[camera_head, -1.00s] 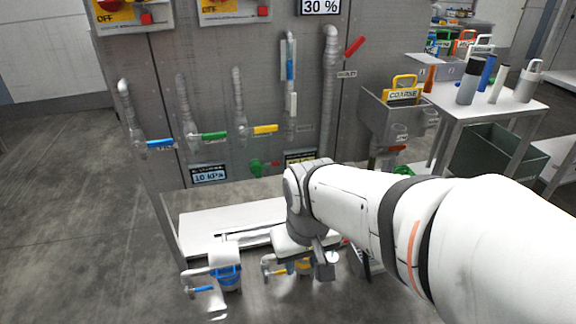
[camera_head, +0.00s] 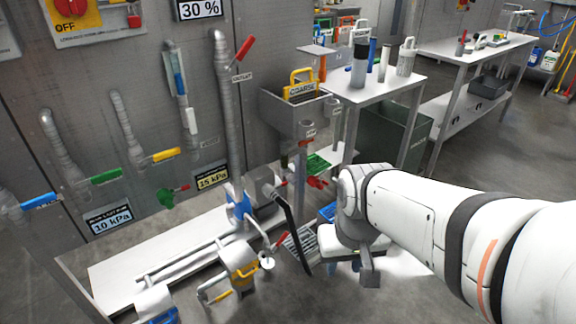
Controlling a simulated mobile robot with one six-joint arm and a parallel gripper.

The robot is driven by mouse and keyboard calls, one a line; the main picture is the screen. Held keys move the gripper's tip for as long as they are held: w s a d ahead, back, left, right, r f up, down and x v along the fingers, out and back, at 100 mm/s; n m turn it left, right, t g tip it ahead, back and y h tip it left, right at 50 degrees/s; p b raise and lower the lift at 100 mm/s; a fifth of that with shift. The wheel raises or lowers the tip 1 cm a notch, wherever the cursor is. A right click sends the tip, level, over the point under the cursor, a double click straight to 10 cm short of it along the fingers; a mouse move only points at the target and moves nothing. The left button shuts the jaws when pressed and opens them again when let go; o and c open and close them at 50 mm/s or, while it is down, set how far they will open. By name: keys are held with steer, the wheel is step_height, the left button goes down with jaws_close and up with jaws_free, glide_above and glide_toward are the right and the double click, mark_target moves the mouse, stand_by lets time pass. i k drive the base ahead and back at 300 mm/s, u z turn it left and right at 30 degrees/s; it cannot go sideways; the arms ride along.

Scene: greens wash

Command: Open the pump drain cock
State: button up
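A blue pump (camera_head: 238,205) with a grey motor sits low on the white base shelf, below the grey pipe marked OUTLET. A small red lever (camera_head: 280,240) shows near the pump, beside a short pipe; it may be the drain cock, but no readable label confirms this. My gripper (camera_head: 368,272) hangs to the right of the pump and of this red lever, clearly apart from both in the picture. It points down, and nothing is seen held in it. Its fingers are too small and side-on to show their gap.
A black hose or bar (camera_head: 292,225) slants down between the pump and my gripper. Yellow-handled valves (camera_head: 243,274) stand in front of the shelf (camera_head: 115,268). A COARSE hopper (camera_head: 300,108) and a steel table (camera_head: 385,90) stand behind. Open floor lies at right.

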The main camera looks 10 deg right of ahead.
mark_target(282, 239)
steer(key=z, duration=0.85)
steer(key=i, duration=0.6)
steer(key=u, duration=1.8)
